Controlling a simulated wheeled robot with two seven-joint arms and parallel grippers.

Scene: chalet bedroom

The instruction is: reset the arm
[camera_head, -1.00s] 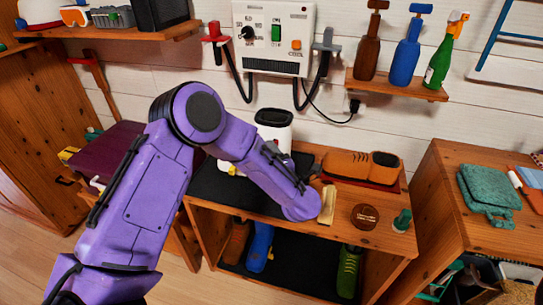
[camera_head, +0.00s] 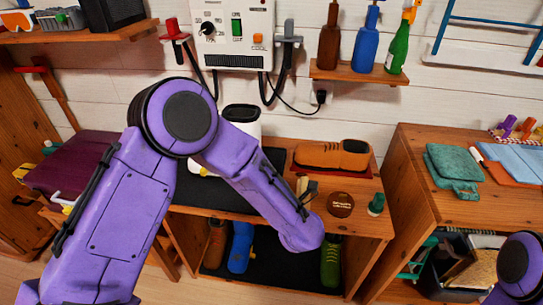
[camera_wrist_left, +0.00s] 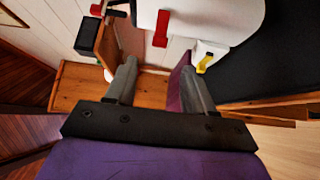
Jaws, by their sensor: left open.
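My left arm (camera_head: 105,205) comes in from the left and reaches over the wooden bench, its forearm in front of the bench's front edge. In the head view its gripper is hidden behind the arm. In the left wrist view my left gripper (camera_wrist_left: 158,80) has its two grey fingers wide apart, with nothing held between them. Beyond the fingers are a white object (camera_wrist_left: 215,18) with a red part (camera_wrist_left: 161,28) and a small yellow part (camera_wrist_left: 205,63). A purple link of my right arm (camera_head: 515,265) shows at the lower right; its gripper is outside the view.
Shoes stand on the shelf below. Another wooden unit (camera_head: 415,185) is at right, a maroon case (camera_head: 75,172) at left.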

